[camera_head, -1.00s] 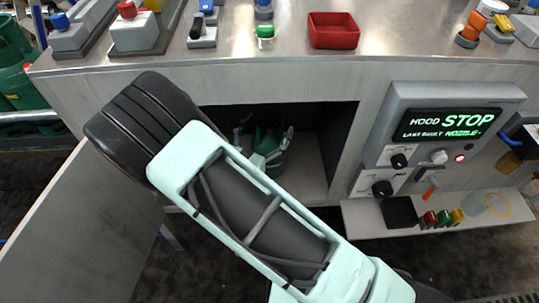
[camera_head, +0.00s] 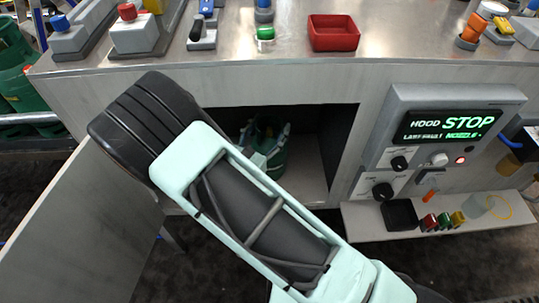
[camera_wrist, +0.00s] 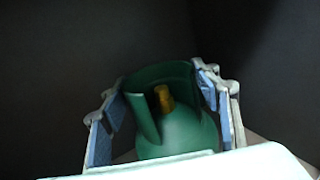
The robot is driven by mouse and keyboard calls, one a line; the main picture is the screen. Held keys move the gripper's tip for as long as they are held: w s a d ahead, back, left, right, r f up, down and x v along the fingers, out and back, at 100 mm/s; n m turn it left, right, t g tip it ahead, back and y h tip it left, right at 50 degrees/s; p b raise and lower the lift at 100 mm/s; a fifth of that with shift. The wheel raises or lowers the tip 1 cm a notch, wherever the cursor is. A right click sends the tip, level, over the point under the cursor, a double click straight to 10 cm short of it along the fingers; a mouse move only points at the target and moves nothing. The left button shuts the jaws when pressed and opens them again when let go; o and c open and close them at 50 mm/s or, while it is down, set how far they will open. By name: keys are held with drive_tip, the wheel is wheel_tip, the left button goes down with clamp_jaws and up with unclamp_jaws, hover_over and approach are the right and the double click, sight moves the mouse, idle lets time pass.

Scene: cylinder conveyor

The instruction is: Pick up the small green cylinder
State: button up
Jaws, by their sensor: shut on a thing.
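The small green cylinder (camera_head: 277,162) is inside the dark open compartment under the bench, partly hidden by my arm in the head view. In the wrist view the cylinder (camera_wrist: 178,132) has a curved green collar around a brass valve and appears upright. My gripper (camera_wrist: 161,84) has one blue-padded finger on each side of the collar and is shut on it. The gripper also shows small and dim in the head view (camera_head: 266,132). The cylinder's base is hidden in the wrist view by the pale gripper body, so I cannot tell whether it touches the compartment floor.
Dark compartment walls enclose the gripper, with the bench top (camera_head: 270,75) above. An open door panel (camera_head: 80,220) stands at left. A control panel (camera_head: 440,135) and a low shelf (camera_head: 375,222) are at right. A red tray (camera_head: 333,32) sits on the bench.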

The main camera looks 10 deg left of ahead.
drive_tip(key=shift+r, duration=0.2)
clamp_jaws()
